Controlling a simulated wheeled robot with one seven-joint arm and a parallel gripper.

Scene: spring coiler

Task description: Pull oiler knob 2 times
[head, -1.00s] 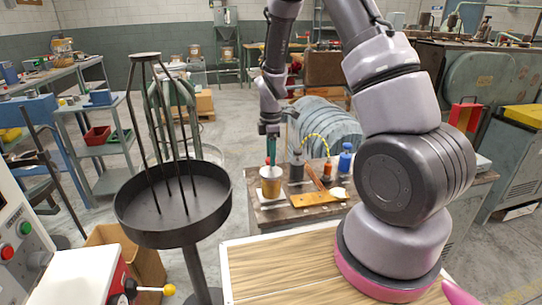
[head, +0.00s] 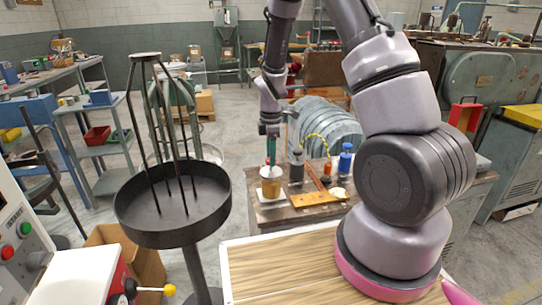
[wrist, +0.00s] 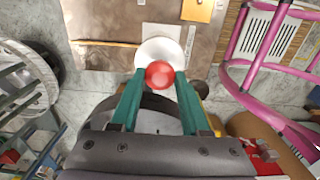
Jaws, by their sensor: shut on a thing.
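The red round oiler knob (wrist: 159,75) sits between the teal fingertips of my gripper (wrist: 158,82) in the wrist view. My gripper is shut on it. A white disc (wrist: 160,50) shows just behind the knob. In the head view my gripper (head: 270,152) points down over a tan cup-shaped oiler body (head: 271,183) on a pale plate at the left end of the workbench. The knob is mostly hidden by the fingers there.
The metal workbench (head: 292,212) also carries a dark bottle (head: 296,168), an orange-red bottle (head: 327,171), a blue container (head: 345,160) and a yellow-orange board (head: 318,199). A black round tray stand (head: 140,233) is to the left. A wooden table top (head: 280,268) is in front.

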